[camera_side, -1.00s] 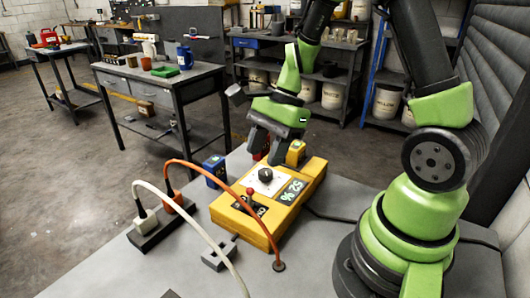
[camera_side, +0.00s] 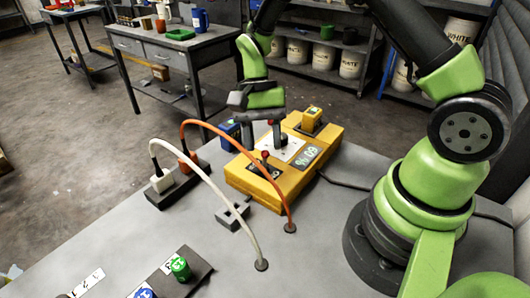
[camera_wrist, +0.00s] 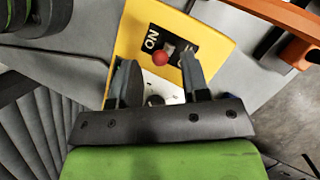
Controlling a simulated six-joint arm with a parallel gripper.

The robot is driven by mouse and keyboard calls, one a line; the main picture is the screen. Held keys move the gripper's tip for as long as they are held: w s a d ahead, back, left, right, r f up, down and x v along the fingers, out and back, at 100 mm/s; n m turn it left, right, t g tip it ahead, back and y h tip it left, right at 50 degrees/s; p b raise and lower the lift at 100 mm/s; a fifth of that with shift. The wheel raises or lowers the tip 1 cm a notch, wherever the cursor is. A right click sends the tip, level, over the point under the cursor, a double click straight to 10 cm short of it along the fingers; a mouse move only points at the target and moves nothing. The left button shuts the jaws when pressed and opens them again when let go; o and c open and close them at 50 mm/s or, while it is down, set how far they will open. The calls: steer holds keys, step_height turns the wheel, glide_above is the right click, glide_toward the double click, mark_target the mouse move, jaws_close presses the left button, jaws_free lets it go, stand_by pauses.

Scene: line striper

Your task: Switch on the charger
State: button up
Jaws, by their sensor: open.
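I cannot tell which way the lever is set. My gripper (camera_side: 264,143) points down over the charger's top, behind the lever, near the white dial plate (camera_side: 292,148). In the wrist view my gripper (camera_wrist: 157,62) is open and empty, with the knob framed between its fingertips, apparently apart from them. The dial is partly hidden.
Orange (camera_side: 245,145) and white (camera_side: 215,185) cables arch in front of the charger from a socket strip (camera_side: 180,185). A blue block (camera_side: 228,132) and a yellow block (camera_side: 312,117) stand by or on the charger. A dark tray (camera_side: 190,275) with round items lies at the front.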

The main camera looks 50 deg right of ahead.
mark_target(265, 151)
steer(key=shift+x, duration=1.6)
jaws_close()
steer(key=shift+s+f+t, duration=0.1)
steer(key=shift+s+t, duration=0.2)
steer(key=shift+t, duration=0.45)
steer(key=shift+s+t, duration=0.3)
steer(key=shift+t, duration=0.45)
jaws_free()
